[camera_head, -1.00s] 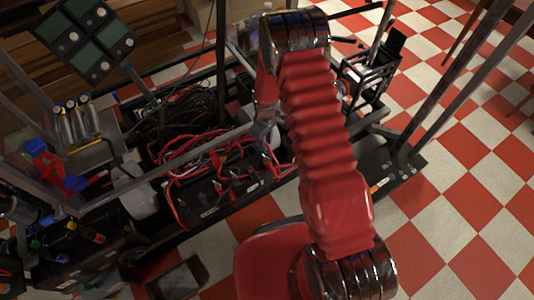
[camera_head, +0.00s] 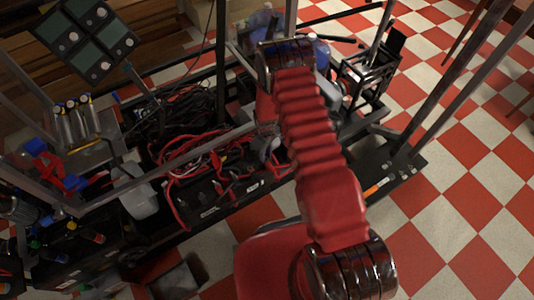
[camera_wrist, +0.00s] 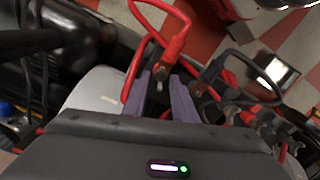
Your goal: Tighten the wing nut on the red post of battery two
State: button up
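In the wrist view my gripper (camera_wrist: 159,78) is open, with its two purple fingers pointing towards a battery terminal. A red cable boot (camera_wrist: 176,42) runs down to a small metal fitting (camera_wrist: 162,74) that appears between or just beyond the fingertips. I cannot tell whether the fingers touch it, or make out the wings of a nut. Which battery this is cannot be read. In the head view, black batteries (camera_head: 203,194) with red and black cables sit in the frame's tray, and my arm hides much of the right end. My gripper is not clearly seen there.
A black cable lug (camera_wrist: 214,72) and other fittings lie close to the right finger. A white container (camera_wrist: 96,92) is on the left. In the head view a metal rail (camera_head: 200,152) crosses above the batteries. Checkered floor (camera_head: 460,200) is open at right.

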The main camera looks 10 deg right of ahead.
jog(key=shift+c, duration=0.6)
grip_shut()
jog(key=shift+d, duration=0.15)
